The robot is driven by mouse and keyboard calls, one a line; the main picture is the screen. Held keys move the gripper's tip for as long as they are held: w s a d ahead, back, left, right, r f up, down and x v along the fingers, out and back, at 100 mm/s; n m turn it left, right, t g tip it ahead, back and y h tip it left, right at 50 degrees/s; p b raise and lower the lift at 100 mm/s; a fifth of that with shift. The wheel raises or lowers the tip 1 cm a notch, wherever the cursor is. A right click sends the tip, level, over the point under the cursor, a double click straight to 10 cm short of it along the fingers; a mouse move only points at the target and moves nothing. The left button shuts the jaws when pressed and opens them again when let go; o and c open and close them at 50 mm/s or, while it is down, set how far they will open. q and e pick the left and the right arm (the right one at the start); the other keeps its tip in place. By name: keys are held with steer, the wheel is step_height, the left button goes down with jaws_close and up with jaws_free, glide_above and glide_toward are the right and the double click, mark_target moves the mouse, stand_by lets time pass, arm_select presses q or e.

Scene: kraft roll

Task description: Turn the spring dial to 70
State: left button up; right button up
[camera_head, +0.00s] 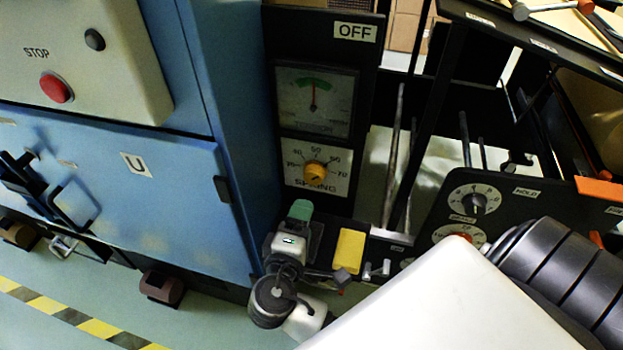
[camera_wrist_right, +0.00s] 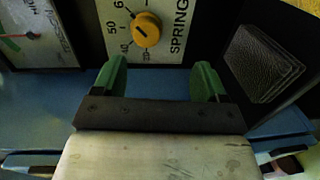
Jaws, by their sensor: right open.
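The spring dial (camera_head: 312,171) is an orange-yellow knob on a white plate marked SPRING, with numbers around it up to 70. It also shows in the right wrist view (camera_wrist_right: 146,29), turned sideways, with a dark pointer mark whose exact reading I cannot tell. My right gripper (camera_head: 300,211) is below the dial in the head view, its green fingertips pointing up toward the panel. In the wrist view the right gripper (camera_wrist_right: 160,80) has its two green fingers wide apart with nothing between them. The knob lies beyond the fingertips, apart from them. My left gripper is out of view.
A gauge (camera_head: 315,100) with a red needle near a green band sits above the dial. A blue cabinet (camera_head: 120,190) stands close on the left. A yellow block (camera_head: 349,251) is right of the gripper.

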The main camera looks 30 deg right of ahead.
mark_target(312, 180)
steer(key=shift+t+h, duration=0.3)
steer(key=shift+t, duration=0.1)
steer(key=x, duration=0.6)
steer(key=r+x, duration=0.1)
steer(key=x, duration=0.2)
steer(key=shift+w+b, duration=0.4)
steer(key=shift+w+d, duration=0.35)
steer(key=shift+d, duration=0.05)
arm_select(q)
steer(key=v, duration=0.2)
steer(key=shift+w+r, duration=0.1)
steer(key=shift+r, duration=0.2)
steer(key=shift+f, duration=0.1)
arm_select(e)
steer(key=c, duration=0.9)
